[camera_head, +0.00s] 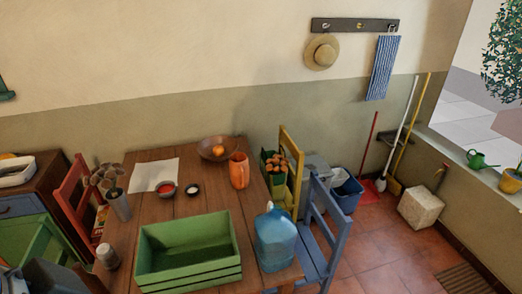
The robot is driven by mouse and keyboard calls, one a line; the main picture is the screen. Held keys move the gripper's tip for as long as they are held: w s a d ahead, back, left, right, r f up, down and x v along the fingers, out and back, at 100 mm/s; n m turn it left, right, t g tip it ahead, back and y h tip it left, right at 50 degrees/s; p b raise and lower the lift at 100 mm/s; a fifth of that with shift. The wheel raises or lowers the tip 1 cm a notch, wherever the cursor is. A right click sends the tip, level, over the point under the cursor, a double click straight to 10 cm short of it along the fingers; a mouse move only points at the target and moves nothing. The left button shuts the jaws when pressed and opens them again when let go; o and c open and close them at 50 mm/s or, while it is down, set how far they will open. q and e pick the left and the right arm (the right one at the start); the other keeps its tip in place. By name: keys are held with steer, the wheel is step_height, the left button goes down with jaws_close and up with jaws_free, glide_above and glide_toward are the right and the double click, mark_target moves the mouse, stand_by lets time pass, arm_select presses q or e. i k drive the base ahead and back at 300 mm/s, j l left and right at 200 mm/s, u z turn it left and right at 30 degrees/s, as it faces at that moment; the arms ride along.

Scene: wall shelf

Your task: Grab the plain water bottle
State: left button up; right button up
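A large blue translucent water bottle (277,242) stands upright at the front right corner of the wooden table (185,207), just right of a green crate. It is the only thing in view that looks like a water bottle; I see no clear label on it. Neither of my grippers shows in the head view, and nothing is seen touching the bottle.
The green crate (190,250) fills the table's front middle. An orange pitcher (239,171), a bowl (213,148) and a utensil holder (119,206) stand on the table. A blue chair (317,225) stands close to the bottle's right. Tiled floor (385,255) is open farther right.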

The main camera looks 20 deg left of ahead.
mark_target(276, 232)
steer(key=u, duration=0.55)
steer(key=i+j, duration=0.35)
steer(key=i, duration=0.15)
steer(key=i+j, duration=0.3)
steer(key=i, duration=0.25)
steer(key=i+j, duration=0.35)
steer(key=i, duration=0.15)
